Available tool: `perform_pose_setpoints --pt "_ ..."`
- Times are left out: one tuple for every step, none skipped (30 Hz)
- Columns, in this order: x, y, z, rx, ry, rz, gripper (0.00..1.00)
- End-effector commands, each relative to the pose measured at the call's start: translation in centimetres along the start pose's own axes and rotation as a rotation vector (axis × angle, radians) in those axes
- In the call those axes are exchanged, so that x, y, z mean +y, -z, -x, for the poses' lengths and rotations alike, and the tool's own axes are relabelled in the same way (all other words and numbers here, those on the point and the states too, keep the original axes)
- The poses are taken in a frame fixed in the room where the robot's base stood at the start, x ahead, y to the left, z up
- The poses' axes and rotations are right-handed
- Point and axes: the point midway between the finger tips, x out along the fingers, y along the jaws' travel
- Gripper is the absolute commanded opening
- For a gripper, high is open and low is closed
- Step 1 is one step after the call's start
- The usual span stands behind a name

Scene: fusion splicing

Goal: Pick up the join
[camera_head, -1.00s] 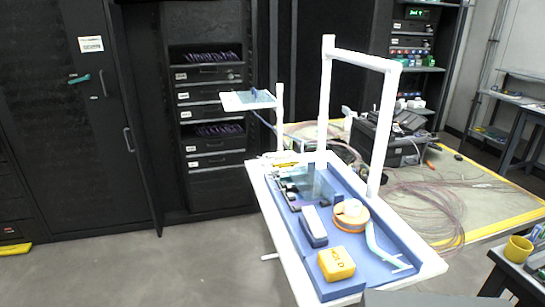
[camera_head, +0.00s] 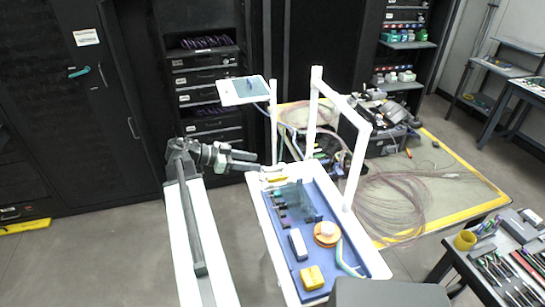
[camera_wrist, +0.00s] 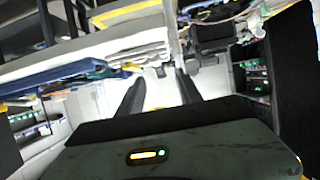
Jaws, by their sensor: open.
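I cannot clearly make out the join in either view. The blue work tray (camera_head: 308,262) sits on a white cart, with a clear panel (camera_head: 297,203) and several small dark parts (camera_head: 280,208) along its left side. My gripper (camera_head: 258,161) reaches in from the left, at the cart's far left corner. In the wrist view, my gripper (camera_wrist: 160,88) shows two dark fingers, apart, with nothing seen held between them. The wrist housing hides the lower part of that view.
The tray also holds a yellow block (camera_head: 312,278), a white-topped box (camera_head: 298,245), an orange-and-white roll (camera_head: 326,234) and a pale blue tube (camera_head: 345,258). A white frame (camera_head: 358,160) rises along its right side. A tablet (camera_head: 243,90) stands behind. A tool table (camera_head: 462,268) is at right.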

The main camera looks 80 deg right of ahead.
Motion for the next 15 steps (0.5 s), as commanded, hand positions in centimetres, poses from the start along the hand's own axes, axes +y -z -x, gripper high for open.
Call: perform_pose_setpoints --pt "0.0 0.1 -0.1 0.003 -0.002 -0.005 0.42" --pt "0.0 0.0 -0.2 0.003 -0.002 -0.006 0.42" --pt "0.0 -0.1 -0.4 0.002 -0.001 -0.005 0.42" --pt "0.1 -0.2 -0.7 0.002 -0.001 -0.004 0.42" --pt "0.1 -0.3 -1.0 0.002 -0.001 -0.004 0.42" --pt "0.1 -0.4 -1.5 0.002 -0.002 -0.004 0.42" --pt "0.1 -0.4 -2.0 0.001 -0.003 -0.003 0.42" --pt "0.1 -0.4 -2.4 0.001 -0.002 -0.003 0.42" --pt "0.1 -0.4 -2.6 0.001 0.000 -0.002 0.42" --pt "0.1 -0.3 -2.7 0.001 0.000 -0.001 0.42" --pt "0.1 -0.3 -2.7 0.001 0.001 -0.001 0.42" --pt "0.1 -0.2 -2.8 0.001 0.001 0.000 0.42" --pt "0.1 -0.3 -2.9 0.001 0.001 0.000 0.42" --pt "0.2 -0.3 -3.1 0.000 0.001 -0.001 0.42" --pt "0.3 -0.4 -3.6 0.000 0.000 -0.001 0.42"
